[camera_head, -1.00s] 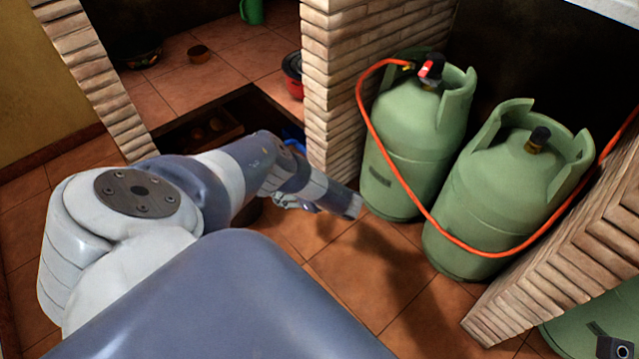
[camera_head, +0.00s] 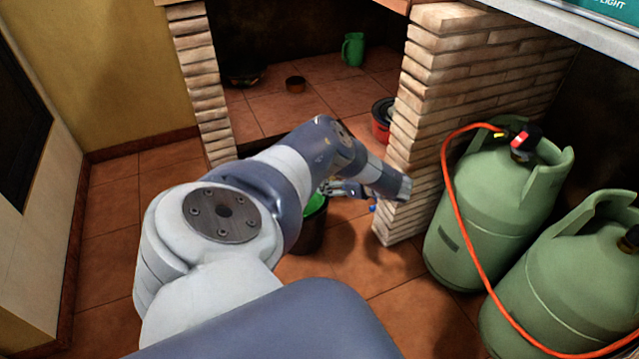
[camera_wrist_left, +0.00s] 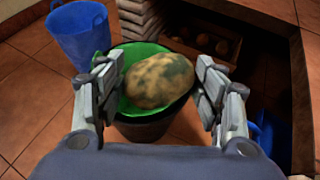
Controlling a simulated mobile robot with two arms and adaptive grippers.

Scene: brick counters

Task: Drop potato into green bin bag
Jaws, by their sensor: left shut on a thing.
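The potato (camera_wrist_left: 158,81) is brown and mottled. In the left wrist view it sits between the fingers of my left gripper (camera_wrist_left: 157,76), which is shut on it. A dark bin lined with a green bag (camera_wrist_left: 127,106) is behind and below the potato in that view, so the potato appears over the bag's opening. In the head view the green bag (camera_head: 314,204) shows in the dark bin (camera_head: 308,238), partly hidden by my left arm. My left gripper (camera_head: 345,189) is beside it there, and the potato is hidden. My right gripper is in neither view.
A blue bin (camera_wrist_left: 80,35) stands at the upper left of the wrist view. A crate (camera_wrist_left: 207,50) with several round items is under the brick counter. A brick pillar (camera_head: 408,185) and green gas cylinders (camera_head: 490,210) with an orange hose stand to the right.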

